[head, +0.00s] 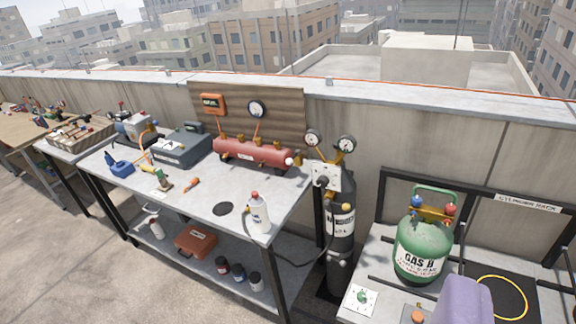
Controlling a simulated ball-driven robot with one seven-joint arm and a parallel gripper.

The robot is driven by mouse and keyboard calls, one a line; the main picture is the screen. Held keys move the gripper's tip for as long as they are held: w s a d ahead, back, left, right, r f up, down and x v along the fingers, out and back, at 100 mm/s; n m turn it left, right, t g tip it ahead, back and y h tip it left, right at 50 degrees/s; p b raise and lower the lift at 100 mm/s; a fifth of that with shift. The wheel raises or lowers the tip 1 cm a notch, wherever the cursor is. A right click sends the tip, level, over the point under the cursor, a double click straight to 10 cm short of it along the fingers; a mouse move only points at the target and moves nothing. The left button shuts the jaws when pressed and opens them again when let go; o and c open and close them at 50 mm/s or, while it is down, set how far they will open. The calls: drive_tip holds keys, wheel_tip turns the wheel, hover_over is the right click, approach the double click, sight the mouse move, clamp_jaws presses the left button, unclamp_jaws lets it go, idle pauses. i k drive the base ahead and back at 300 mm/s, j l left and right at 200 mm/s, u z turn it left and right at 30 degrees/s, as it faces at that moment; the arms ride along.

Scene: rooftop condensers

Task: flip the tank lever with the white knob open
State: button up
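The red horizontal tank (253,152) lies at the back right of the metal workbench, against a wooden board. A small white knob (289,161) shows at the tank's right end, just left of a white valve panel. The lever that carries it is too small to make out, so I cannot tell its angle.
A white bottle (259,212) stands at the bench's front right corner. A black cylinder (341,235) stands right of the bench. A green gas tank (421,248) sits on the right table. A pale purple object (465,302) is cut off at the bottom edge.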

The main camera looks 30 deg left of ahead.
sight(289, 161)
drive_tip(key=i+j, duration=0.4)
drive_tip(key=j, duration=0.2)
drive_tip(key=i+j, duration=0.4)
drive_tip(key=j, duration=0.15)
drive_tip(key=i+j, duration=0.4)
drive_tip(key=j, duration=0.2)
drive_tip(key=i+j, duration=0.85)
drive_tip(key=j, duration=0.3)
